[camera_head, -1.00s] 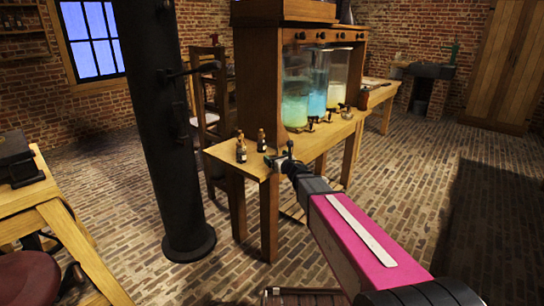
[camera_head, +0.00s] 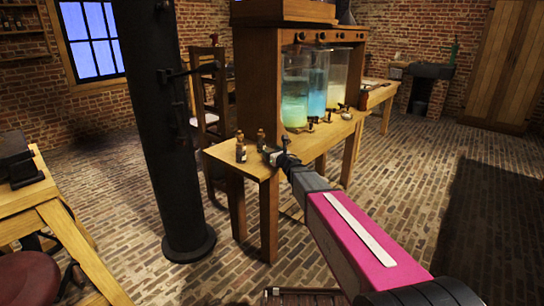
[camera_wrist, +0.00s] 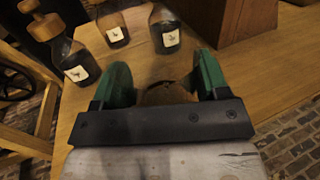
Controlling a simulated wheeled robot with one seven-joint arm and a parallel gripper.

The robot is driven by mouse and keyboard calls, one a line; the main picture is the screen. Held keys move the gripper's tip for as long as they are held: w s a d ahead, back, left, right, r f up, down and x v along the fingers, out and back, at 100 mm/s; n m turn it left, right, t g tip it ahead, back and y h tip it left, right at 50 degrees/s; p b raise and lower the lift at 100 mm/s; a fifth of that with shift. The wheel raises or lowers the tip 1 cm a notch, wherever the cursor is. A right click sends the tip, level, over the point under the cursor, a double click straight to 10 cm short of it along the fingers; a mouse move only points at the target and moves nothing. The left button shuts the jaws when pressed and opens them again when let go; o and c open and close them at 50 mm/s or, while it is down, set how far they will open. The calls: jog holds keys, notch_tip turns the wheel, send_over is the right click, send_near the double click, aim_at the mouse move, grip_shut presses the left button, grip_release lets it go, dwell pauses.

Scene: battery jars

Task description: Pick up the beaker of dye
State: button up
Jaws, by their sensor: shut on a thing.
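My gripper (camera_head: 270,151) is at the near end of the long wooden table, just right of the small bottles. In the wrist view its two green fingers (camera_wrist: 161,82) stand either side of a brown, round-topped thing (camera_wrist: 163,94) and are shut on it. Most of that thing is hidden by the gripper's dark crossbar, so I cannot tell whether it is the beaker of dye. No other beaker can be made out clearly.
Labelled dark bottles stand close by: a corked one (camera_wrist: 75,58), a middle one (camera_wrist: 112,30) and a right one (camera_wrist: 165,30). The wooden cabinet (camera_head: 257,75) holds glass jars of pale yellow and blue liquid (camera_head: 296,88). A black column (camera_head: 165,130) stands left of the table (camera_head: 228,160).

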aim_at(272, 144)
jog(key=shift+r, duration=0.15)
jog(key=shift+r, duration=1.8)
jog(key=s+a+r, duration=0.7)
jog(key=s+a, duration=0.1)
jog(key=shift+a, duration=0.15)
